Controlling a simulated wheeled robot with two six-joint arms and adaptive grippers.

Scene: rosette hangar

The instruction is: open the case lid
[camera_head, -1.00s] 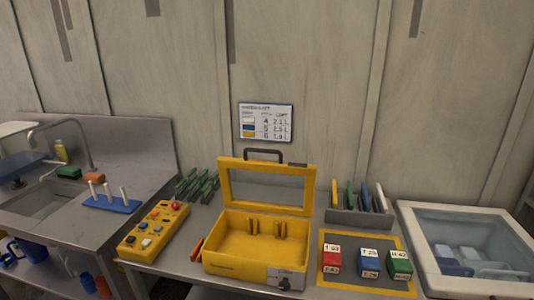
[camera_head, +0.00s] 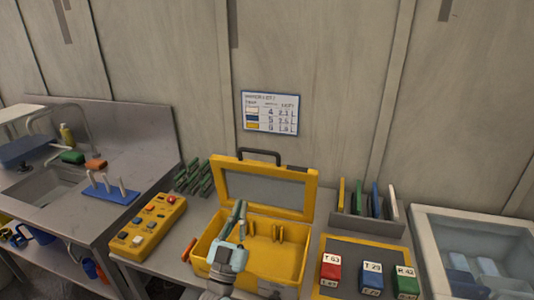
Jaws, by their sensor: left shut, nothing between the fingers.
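The yellow case (camera_head: 279,264) stands on the bench with its lid (camera_head: 306,192) raised upright at the back. The lid is a yellow frame around a grey panel, with a dark handle (camera_head: 260,154) on its top edge. Two small yellow brackets show inside the case. My left gripper (camera_head: 240,207) is shut and empty; it reaches up from the bottom of the head view, over the left part of the case opening and in front of the lid. I cannot tell whether it touches the case. My right gripper is not in view.
Left of the case are a yellow button box (camera_head: 150,228) and an orange-red object (camera_head: 189,249). To the right are red, blue and green labelled blocks on a yellow-edged mat (camera_head: 363,245), a rack (camera_head: 366,224) of coloured plates and a white-rimmed bin (camera_head: 424,255).

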